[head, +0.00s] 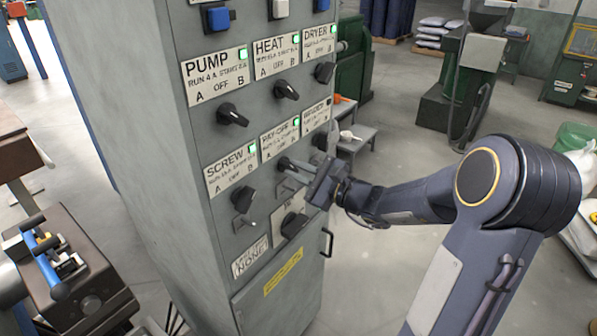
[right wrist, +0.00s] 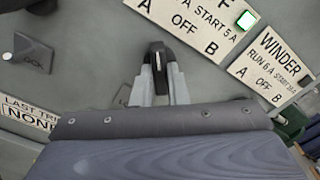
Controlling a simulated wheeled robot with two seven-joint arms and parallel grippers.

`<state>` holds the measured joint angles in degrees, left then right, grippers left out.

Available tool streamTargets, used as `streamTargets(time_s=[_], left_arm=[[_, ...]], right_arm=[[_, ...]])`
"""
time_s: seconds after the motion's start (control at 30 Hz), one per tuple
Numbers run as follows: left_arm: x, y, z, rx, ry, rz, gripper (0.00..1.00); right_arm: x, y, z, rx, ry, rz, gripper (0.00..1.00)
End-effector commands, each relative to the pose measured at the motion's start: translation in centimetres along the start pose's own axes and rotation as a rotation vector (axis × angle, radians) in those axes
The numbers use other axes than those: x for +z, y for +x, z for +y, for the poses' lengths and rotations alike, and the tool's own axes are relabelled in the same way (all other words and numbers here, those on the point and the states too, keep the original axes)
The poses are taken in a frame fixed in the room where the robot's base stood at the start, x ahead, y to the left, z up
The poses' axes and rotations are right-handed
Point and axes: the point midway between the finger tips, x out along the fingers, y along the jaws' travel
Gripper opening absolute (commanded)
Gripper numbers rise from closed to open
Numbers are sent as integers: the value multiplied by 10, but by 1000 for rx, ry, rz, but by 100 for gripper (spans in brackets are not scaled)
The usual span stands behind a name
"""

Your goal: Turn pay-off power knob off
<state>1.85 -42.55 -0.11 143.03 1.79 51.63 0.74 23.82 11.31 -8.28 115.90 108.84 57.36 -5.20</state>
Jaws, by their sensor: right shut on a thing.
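The pay-off knob (head: 285,163) is a black rotary knob below the PAY-OFF label plate (head: 280,139) on the grey cabinet. The plate's green light is lit. In the right wrist view the knob (right wrist: 158,57) sits between the fingertips, below the plate's OFF mark (right wrist: 183,25). My right gripper (right wrist: 160,85) is shut on the knob, with one finger on each side. In the head view this gripper (head: 292,172) reaches the panel from the right. Which mark the knob points to is hard to tell. My left gripper is not in view.
The screw knob (head: 242,199) is left of the gripper. The pump knob (head: 232,115), heat knob (head: 286,89) and dryer knob (head: 324,72) are above. The WINDER plate (right wrist: 275,68) has a dark light. A cabinet door handle (head: 328,242) is below.

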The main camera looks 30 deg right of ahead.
Motion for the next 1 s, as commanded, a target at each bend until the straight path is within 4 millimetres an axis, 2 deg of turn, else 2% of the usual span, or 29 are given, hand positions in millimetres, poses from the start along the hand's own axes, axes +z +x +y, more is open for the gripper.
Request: streamTargets(time_s=[0.6, 1.0], left_arm=[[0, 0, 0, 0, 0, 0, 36], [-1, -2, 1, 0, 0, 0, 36]], right_arm=[[0, 0, 1, 1, 489, 0, 0], [0, 0, 2, 1, 634, 0, 0]])
